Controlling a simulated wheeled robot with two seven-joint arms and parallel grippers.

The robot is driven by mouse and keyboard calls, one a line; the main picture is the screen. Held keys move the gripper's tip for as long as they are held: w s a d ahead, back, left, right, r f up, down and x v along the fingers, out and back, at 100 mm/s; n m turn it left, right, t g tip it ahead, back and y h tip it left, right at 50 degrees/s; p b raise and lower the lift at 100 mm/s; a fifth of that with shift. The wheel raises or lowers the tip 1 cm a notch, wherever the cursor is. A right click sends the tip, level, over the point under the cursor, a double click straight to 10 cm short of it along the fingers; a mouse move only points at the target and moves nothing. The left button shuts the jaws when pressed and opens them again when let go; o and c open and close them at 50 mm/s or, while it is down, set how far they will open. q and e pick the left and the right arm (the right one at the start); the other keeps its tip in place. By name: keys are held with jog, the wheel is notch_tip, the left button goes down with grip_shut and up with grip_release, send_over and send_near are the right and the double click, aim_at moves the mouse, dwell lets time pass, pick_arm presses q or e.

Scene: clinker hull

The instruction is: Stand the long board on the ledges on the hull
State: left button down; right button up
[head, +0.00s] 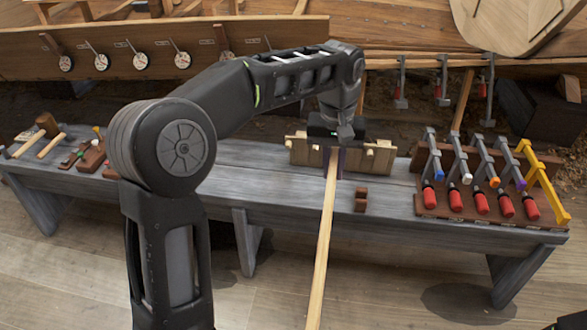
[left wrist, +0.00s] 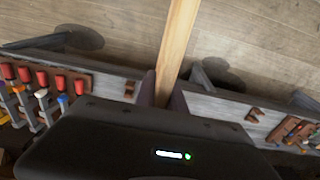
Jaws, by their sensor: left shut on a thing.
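The long board (head: 325,230) is a narrow pale wooden strip, running from my left gripper (head: 333,158) over the bench towards the bottom edge of the head view. My left gripper is shut on the board near its far end, and the near end is out of frame. In the left wrist view, the board (left wrist: 175,45) runs up from between the fingers (left wrist: 161,92). The hull (head: 400,35) spans the back, with a wide plank (head: 120,42) carrying several brackets with white discs. I cannot tell which parts are the ledges.
A grey bench (head: 250,185) stands before the hull. It bears a pegged wooden rack (head: 298,148) behind my gripper, small brown blocks (head: 361,199), a rack of clamps (head: 430,207) at right and mallets (head: 48,125) at left. More clamps (head: 443,80) hang from the hull.

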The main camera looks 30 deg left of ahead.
pick_arm(q)
jog(key=w+d+f+m, duration=0.1)
jog(key=d+f+m, duration=0.1)
jog(key=d, duration=1.2)
jog(key=shift+d+m, duration=0.2)
jog(key=shift+m, duration=0.7)
jog(key=shift+a, duration=0.1)
